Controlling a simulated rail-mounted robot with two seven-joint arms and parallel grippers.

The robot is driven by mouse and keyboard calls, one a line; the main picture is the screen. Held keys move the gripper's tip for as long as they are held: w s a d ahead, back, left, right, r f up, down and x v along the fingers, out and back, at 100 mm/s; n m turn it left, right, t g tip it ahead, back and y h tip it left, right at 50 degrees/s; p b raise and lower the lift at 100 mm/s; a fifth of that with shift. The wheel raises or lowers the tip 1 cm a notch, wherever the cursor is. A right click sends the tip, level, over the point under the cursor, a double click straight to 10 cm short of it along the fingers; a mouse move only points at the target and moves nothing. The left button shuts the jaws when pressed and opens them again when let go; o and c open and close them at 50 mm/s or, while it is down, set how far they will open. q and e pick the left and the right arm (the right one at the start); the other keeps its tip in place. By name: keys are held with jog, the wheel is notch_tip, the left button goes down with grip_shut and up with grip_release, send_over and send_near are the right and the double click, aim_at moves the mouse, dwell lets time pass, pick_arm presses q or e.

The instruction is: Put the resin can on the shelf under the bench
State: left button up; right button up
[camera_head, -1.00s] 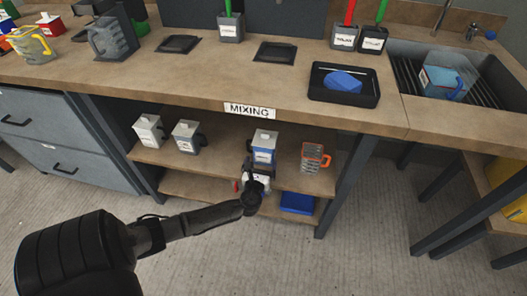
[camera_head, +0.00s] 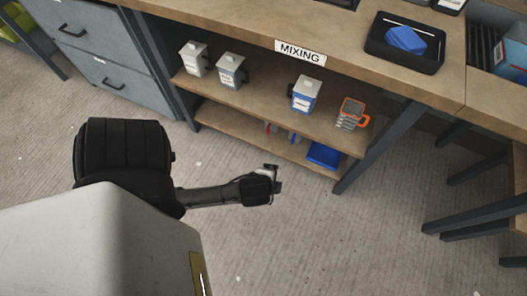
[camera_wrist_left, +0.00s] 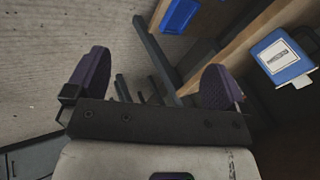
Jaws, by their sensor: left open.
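A blue can with a white label and grey top (camera_head: 305,97), which I take to be the resin can, stands upright on the upper shelf (camera_head: 262,94) under the bench. Its label is too small to read. The can also shows at the right of the left wrist view (camera_wrist_left: 282,58). My left gripper (camera_head: 272,180) is in front of the shelves, apart from the can. Its two fingers are spread with nothing between them in the left wrist view (camera_wrist_left: 155,78). My right gripper is not in view.
A white can (camera_head: 194,59) and a grey can (camera_head: 230,71) stand left of the blue can; an orange-handled jug (camera_head: 351,114) stands right. A blue container (camera_head: 323,155) and partly hidden items are on the lower shelf. A bench leg (camera_head: 384,147) bounds the right; floor in front is clear.

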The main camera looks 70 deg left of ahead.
pick_arm(q)
jog(key=s+d+r+n+g+h, duration=0.1)
jog(key=s+d+r+n+h, duration=0.2)
jog(key=d, duration=0.3)
jog(key=shift+s+d+r+n+h, duration=0.3)
jog(key=shift+s+d+n+h, duration=0.15)
jog(key=shift+s, duration=0.25)
notch_tip(320, 180, up, 62)
jog(key=p, duration=6.1)
jog(key=shift+f, duration=0.25)
